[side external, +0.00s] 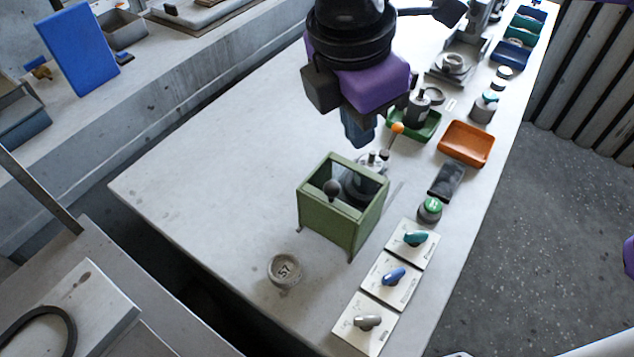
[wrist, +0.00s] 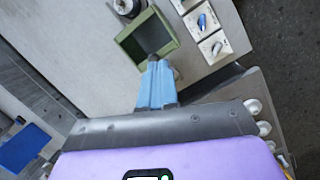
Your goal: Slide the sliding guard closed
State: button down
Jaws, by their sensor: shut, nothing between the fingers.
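The sliding guard appears to be the green box-like frame (side external: 328,222) with a see-through or open top, standing in the middle of the bench; it also shows in the wrist view (wrist: 166,40). A dark round knob (side external: 332,187) stands at its top near the left side. A grey round machine part (side external: 372,163) with an orange-tipped lever (side external: 397,128) is at its back edge, partly hidden by the frame. My gripper (side external: 358,140) has blue fingers, shut and empty, above and behind the guard. In the wrist view the fingertips (wrist: 155,64) overlap the knob (wrist: 153,57); I cannot tell contact.
Three switch plates (side external: 390,280) lie in front of the guard at right, with a green-topped button (side external: 430,209) behind them. A round dish marked 57 (side external: 285,270) is at front left. An orange tray (side external: 466,143) and a green tray (side external: 420,125) stand behind. The bench's left part is clear.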

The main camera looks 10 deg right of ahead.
jog(key=s+a+n, duration=0.3)
jog(key=a, duration=0.7)
jog(key=w+d+f, duration=0.3)
jog(key=d+f, duration=0.2)
jog(key=f, duration=0.5)
jog(key=shift+w+d+f+t+h, duration=0.2)
jog(key=shift+f+t+h, duration=0.1)
jog(key=shift+f+h, duration=0.1)
send_over(354, 167)
dwell(0.5)
